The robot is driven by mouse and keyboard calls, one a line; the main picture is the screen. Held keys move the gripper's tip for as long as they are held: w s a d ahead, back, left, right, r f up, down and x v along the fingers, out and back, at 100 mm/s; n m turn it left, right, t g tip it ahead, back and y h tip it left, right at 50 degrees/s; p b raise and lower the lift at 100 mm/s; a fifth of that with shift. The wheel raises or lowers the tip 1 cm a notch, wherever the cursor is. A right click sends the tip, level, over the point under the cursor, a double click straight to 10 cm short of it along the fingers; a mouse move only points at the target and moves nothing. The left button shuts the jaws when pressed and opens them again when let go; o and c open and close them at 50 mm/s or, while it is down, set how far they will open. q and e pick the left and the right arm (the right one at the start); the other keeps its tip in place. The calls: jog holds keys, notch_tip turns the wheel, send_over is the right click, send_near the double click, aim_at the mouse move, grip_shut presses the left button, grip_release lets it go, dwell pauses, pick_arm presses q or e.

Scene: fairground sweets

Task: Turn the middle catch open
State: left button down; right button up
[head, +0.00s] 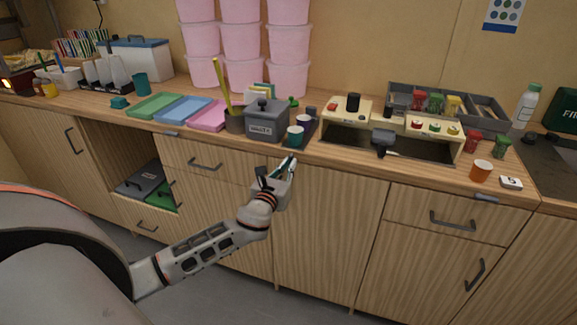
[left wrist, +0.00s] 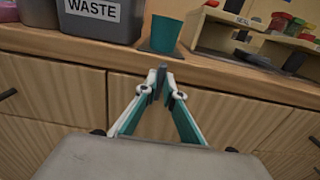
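My left gripper (head: 290,162) is at the counter's front edge, below the teal cup. In the left wrist view its two fingertips (left wrist: 161,78) come together, with no clear gap between them. I cannot make out the middle catch; the fingers may hide it. A grey catch (head: 172,134) lies under the counter edge at the left, and a similar one (head: 487,197) at the right. My right gripper is in neither view.
The teal cup (head: 295,135) and grey waste bin (head: 266,120) stand on the counter just above my left gripper. A wooden stand (head: 345,118) is to their right. An orange cup (head: 481,171) stands near the front edge. Drawer handles (head: 205,165) stick out below.

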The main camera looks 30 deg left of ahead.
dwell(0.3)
pick_arm(q)
jog(key=n, duration=0.4)
jog(key=n+p, duration=0.1)
jog(key=n, duration=0.4)
jog(key=d+r+n, duration=0.1)
jog(key=n, duration=0.3)
jog(key=shift+w+n+p, duration=0.1)
jog(key=shift+n+p, duration=0.2)
jog(key=shift+n, duration=0.1)
jog(key=shift+r+n+p, duration=0.1)
jog(key=shift+n+p, duration=0.4)
jog(key=shift+n, duration=1.5)
jog(key=c, duration=2.2)
grip_release()
jog(key=shift+o, duration=0.2)
